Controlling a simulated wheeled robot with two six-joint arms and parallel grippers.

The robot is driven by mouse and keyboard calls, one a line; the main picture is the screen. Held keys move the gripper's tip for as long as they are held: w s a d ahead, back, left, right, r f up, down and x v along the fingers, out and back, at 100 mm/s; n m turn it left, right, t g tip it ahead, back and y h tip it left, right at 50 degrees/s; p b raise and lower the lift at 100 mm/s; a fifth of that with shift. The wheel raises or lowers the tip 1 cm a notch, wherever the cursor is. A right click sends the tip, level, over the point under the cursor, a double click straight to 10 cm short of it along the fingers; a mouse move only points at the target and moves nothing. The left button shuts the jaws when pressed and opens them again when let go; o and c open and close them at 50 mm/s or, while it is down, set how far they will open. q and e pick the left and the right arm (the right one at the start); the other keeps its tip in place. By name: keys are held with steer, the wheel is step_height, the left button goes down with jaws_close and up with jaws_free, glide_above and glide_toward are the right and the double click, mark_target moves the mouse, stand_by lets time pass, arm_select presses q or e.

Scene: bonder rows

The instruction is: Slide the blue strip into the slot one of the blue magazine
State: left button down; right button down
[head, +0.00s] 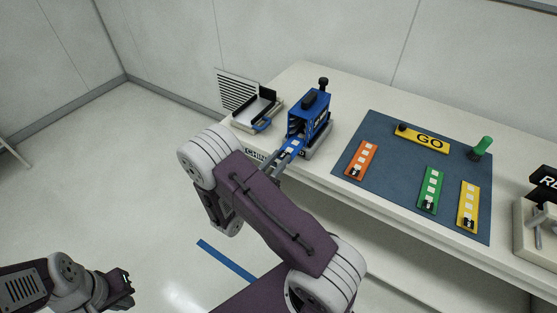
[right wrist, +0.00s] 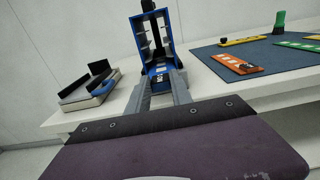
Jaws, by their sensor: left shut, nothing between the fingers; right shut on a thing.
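The blue magazine (head: 322,122) stands upright on the table, its slotted open side facing me; it also shows in the right wrist view (right wrist: 169,38). My right gripper (head: 280,156) is shut on the blue strip (head: 291,147). The gripper's fingers also show in the right wrist view (right wrist: 161,88), with the strip (right wrist: 160,73) between their tips. The strip points at the lower part of the magazine's open side. Its far end meets the opening in the picture; I cannot tell how far it is inside. My left gripper (head: 127,284) is shut and empty, low at the left, away from the table.
A pale tray-like fixture (head: 246,112) with black walls and a blue handle stands left of the magazine.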

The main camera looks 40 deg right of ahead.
steer(key=shift+d, duration=0.1)
stand_by(0.4)
steer(key=shift+x, duration=1.05)
steer(key=c, duration=1.1)
jaws_free()
steer(key=shift+o, duration=0.2)
steer(key=v, duration=0.9)
steer(key=shift+b, duration=0.3)
